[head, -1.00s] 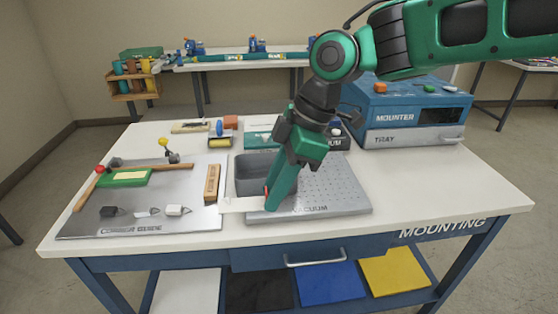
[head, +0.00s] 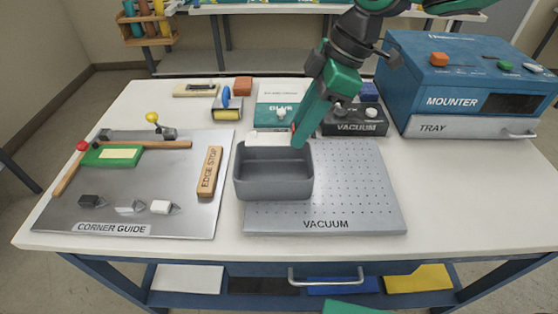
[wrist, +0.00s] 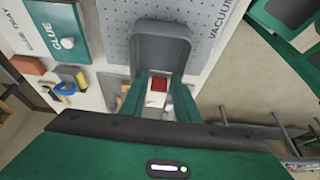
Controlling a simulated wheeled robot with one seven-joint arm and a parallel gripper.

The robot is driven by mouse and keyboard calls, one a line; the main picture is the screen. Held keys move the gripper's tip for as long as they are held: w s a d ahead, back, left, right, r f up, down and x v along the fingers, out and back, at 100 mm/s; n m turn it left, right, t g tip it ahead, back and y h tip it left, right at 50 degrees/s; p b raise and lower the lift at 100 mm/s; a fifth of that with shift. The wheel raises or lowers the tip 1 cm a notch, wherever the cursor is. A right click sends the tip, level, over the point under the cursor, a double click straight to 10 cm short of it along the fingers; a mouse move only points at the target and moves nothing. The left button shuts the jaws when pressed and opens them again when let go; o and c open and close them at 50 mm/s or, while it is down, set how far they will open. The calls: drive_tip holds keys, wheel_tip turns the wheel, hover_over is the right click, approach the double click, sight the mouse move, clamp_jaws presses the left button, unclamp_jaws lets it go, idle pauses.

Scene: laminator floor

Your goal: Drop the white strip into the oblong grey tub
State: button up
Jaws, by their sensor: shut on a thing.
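The oblong grey tub (head: 273,188) stands upright and open on the table, partly over the left edge of the vacuum plate. My gripper (head: 296,135) is shut on the white strip (head: 266,139) and holds it at the tub's far rim in the head view. The strip extends left from the fingertips, along that rim. I cannot tell its exact height over the tub. In the wrist view the tub (wrist: 160,42) lies just beyond my fingers, and a bit of white strip (wrist: 155,100) shows between them. The tub's floor is partly hidden.
The perforated vacuum plate (head: 350,190) lies right of the tub. The edge stop block (head: 210,171) and corner guide plate (head: 150,195) are to the left. The glue box (head: 281,98), black vacuum unit (head: 354,121) and blue mounter (head: 460,80) stand behind.

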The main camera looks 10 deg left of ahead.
drive_tip(key=shift+w+d+f, duration=0.1)
drive_tip(key=shift+f, duration=1.35)
drive_tip(key=shift+d+f, duration=0.1)
drive_tip(key=shift+f, duration=1.3)
drive_tip(key=o, duration=1)
drive_tip(key=v, duration=1)
drive_tip(key=shift+d+r, duration=0.2)
drive_tip(key=shift+r, duration=0.15)
